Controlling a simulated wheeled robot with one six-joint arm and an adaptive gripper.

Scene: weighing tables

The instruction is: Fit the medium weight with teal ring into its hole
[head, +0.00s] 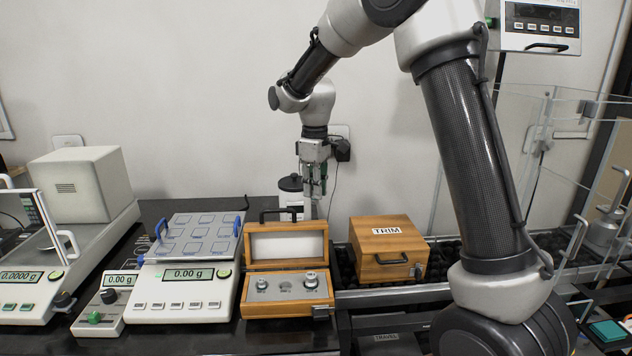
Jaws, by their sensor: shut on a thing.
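The open wooden weight box (242,302) stands on the dark bench with its lid up. One metal weight (262,285) sits at its left and another (310,281) at its right. Between them is an empty-looking round hole (285,284). My gripper (314,192) points down behind the box's raised lid, higher in the picture. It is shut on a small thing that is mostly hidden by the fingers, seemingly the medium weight. Its teal ring cannot be made out clearly.
A balance (180,306) with a blue-handled tray (198,236) stands left of the box. A wooden TRIM box (389,261) stands to the right. A dark disc-topped object (290,183) is beside my gripper. Clear panels stand at far right.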

